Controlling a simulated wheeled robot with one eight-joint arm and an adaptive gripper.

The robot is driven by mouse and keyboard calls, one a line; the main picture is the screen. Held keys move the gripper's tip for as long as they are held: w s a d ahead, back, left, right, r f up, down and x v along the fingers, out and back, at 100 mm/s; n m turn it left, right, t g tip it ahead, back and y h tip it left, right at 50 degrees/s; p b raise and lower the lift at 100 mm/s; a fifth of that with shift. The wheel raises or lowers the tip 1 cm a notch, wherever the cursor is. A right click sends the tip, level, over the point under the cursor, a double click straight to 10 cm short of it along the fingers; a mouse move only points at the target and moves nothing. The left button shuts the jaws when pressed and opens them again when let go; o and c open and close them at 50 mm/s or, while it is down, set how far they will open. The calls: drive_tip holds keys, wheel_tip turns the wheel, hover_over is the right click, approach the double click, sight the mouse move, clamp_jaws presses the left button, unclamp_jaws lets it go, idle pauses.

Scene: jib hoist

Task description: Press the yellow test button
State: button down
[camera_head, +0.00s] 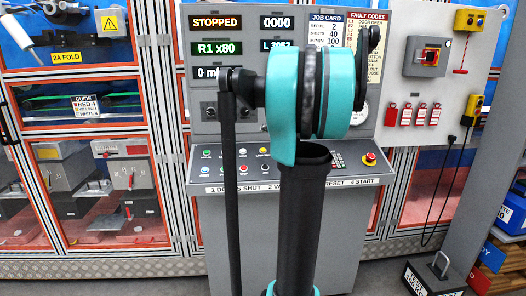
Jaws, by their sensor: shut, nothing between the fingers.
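The grey control console (330,182) stands in the middle, with a sloping panel of small coloured buttons and lamps. A small yellowish spot (264,150) shows on its panel left of my arm; I cannot tell if it is the yellow test button. A red mushroom button (370,158) sits at the panel's right end. My teal and black arm rises in front of the console and hides the panel's middle. I cannot make out my gripper in this view.
A display board (340,110) reading STOPPED stands behind the panel. Guarded machine bays (85,185) line the left. On the right are a grey switch box (421,62), red tags (420,115), a grey post (487,150) and a weight block (433,277) on the floor.

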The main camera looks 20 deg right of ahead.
drive_tip(key=shift+w+d+f, duration=0.15)
drive_tip(key=shift+w+f, duration=0.4)
drive_tip(key=shift+f, duration=0.8)
drive_tip(key=shift+w+d+f, duration=0.15)
drive_tip(key=shift+w+f, duration=0.4)
drive_tip(key=shift+f, duration=0.8)
drive_tip(key=shift+w+d+f, duration=0.15)
drive_tip(key=shift+w+f, duration=0.4)
drive_tip(key=shift+f, duration=0.8)
drive_tip(key=shift+f, duration=0.1)
drive_tip(key=shift+w+f, duration=0.15)
drive_tip(key=shift+f, duration=0.15)
drive_tip(key=shift+w+d+f, duration=0.1)
drive_tip(key=shift+w+f, duration=0.05)
drive_tip(key=shift+f, duration=0.25)
drive_tip(key=shift+r, duration=0.1)
drive_tip(key=shift+s+r, duration=0.3)
drive_tip(key=shift+r, duration=0.4)
drive_tip(key=shift+s+a+r, duration=0.1)
drive_tip(key=shift+s+r, duration=0.2)
drive_tip(key=shift+r, duration=0.45)
drive_tip(key=shift+s+a+r, duration=0.15)
drive_tip(key=shift+s+r, duration=0.2)
drive_tip(key=shift+r, duration=0.45)
drive_tip(key=shift+s+a+r, duration=0.1)
drive_tip(key=shift+s+r, duration=0.2)
drive_tip(key=shift+r, duration=0.45)
